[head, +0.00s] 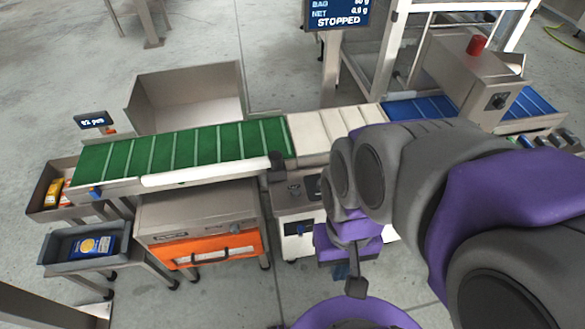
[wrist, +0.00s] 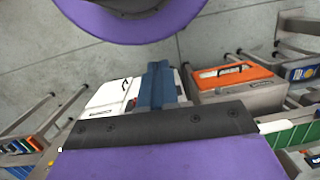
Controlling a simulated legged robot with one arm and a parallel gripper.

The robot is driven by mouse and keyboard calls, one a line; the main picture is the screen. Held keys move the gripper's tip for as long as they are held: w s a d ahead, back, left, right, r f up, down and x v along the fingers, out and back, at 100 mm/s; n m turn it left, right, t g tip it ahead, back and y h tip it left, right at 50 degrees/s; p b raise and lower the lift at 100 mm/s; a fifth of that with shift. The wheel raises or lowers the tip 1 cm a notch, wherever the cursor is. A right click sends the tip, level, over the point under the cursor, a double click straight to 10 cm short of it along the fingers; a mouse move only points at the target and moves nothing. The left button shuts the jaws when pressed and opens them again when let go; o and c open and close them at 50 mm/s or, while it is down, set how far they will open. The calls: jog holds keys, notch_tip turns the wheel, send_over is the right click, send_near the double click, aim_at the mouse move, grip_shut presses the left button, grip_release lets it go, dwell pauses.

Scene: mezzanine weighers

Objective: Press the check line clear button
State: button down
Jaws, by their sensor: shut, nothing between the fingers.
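My gripper (head: 354,286) is shut and empty, pointing down in front of the white-fronted check unit (head: 288,249). Its blue fingers (wrist: 159,82) are together in the wrist view, over the same white cabinet (wrist: 108,93). A grey panel with small controls (head: 294,190) tops the unit, beside the belt junction; my arm hides part of it. A small blue part (head: 299,228) shows on the white front. No button is readable as the check line clear button. The overhead display (head: 337,16) reads STOPPED and a net of 0.0 g.
The green belt (head: 185,150), white belt (head: 322,132) and blue belt (head: 425,107) run behind my gripper. An orange-fronted cabinet (head: 212,248) stands left, with a tray holding a blue bag (head: 94,246) beyond it. A red knob (head: 476,45) tops the right-hand housing. Floor is open in front.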

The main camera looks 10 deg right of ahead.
jog(key=w+a+f+m+y+p, duration=0.25)
jog(key=w+a+m, duration=0.2)
jog(key=w, duration=0.45)
jog(key=w+a+f+m+t+y+p, duration=0.1)
jog(key=w+a+m+y+p, duration=0.15)
jog(key=w+m, duration=0.55)
jog(key=w+a+f+m+y+p, duration=0.1)
jog(key=w+a+m+y, duration=0.3)
jog(key=w, duration=0.7)
jog(key=m+t+h+p, duration=0.1)
jog(key=m+t+p, duration=0.3)
jog(key=m, duration=1.1)
send_over(299, 192)
notch_tip(299, 192, down, 21)
jog(key=shift+t, duration=0.4)
notch_tip(299, 192, down, 6)
jog(key=b, duration=0.5)
jog(key=shift+a+r+b, duration=0.1)
jog(key=shift+b, duration=0.25)
jog(key=shift+f, duration=1)
